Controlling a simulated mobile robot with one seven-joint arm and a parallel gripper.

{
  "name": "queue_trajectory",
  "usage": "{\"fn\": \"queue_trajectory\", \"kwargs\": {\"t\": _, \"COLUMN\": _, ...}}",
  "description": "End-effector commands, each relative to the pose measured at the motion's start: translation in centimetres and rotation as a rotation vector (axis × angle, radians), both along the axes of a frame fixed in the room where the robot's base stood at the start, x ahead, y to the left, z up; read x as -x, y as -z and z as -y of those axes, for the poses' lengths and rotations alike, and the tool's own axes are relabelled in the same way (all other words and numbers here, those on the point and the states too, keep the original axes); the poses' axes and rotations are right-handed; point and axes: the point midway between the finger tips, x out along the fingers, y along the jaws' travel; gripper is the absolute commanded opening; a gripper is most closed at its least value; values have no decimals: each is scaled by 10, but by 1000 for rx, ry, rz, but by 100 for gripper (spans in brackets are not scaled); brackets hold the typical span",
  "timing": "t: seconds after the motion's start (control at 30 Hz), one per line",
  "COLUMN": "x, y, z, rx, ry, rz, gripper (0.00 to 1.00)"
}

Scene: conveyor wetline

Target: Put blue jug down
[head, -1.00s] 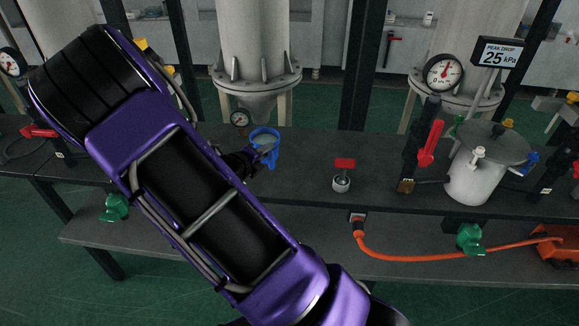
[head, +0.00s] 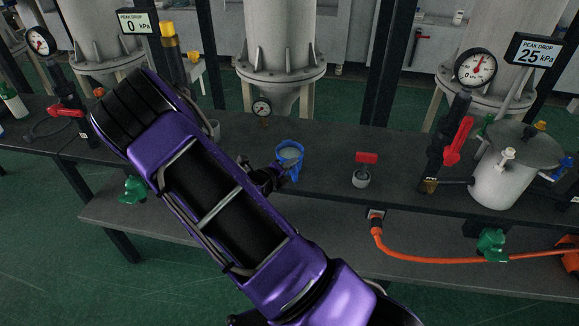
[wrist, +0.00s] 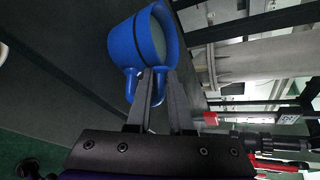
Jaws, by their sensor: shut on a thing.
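The blue jug (head: 290,152) is upright in the head view, with pale contents showing inside its rim. It is over or on the dark bench top; I cannot tell whether its base touches. In the wrist view the jug (wrist: 134,42) lies sideways in the picture, with its handle toward the fingers. My gripper (head: 279,174) is at the jug's lower left in the head view. In the wrist view my gripper (wrist: 160,88) is shut on the jug's handle. My purple arm hides part of the bench to the left.
Further right are a red lever (head: 459,140) and a grey lidded pot (head: 502,178). A steel vessel with a small gauge (head: 262,107) stands behind. Bench between jug and valve is clear.

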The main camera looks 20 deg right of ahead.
Motion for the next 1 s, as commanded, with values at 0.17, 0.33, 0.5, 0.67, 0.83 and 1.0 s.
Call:
{"fn": "queue_trajectory", "kwargs": {"t": 0.17, "x": -1, "y": -2, "z": 0, "rx": 2, "ry": 0, "rz": 4, "gripper": 0}}
{"fn": "queue_trajectory", "kwargs": {"t": 0.33, "x": -1, "y": 2, "z": 0, "rx": 2, "ry": 0, "rz": 4, "gripper": 0}}
{"fn": "queue_trajectory", "kwargs": {"t": 0.5, "x": 0, "y": 2, "z": 0, "rx": 1, "ry": 0, "rz": 1, "gripper": 45}}
{"fn": "queue_trajectory", "kwargs": {"t": 0.67, "x": 0, "y": 2, "z": 0, "rx": 0, "ry": -1, "rz": 1, "gripper": 50}}
{"fn": "queue_trajectory", "kwargs": {"t": 0.83, "x": 0, "y": 1, "z": 0, "rx": 0, "ry": 0, "rz": 1, "gripper": 50}}
{"fn": "queue_trajectory", "kwargs": {"t": 1.0, "x": 7, "y": -8, "z": -12, "rx": -2, "ry": -5, "rz": 3, "gripper": 50}}
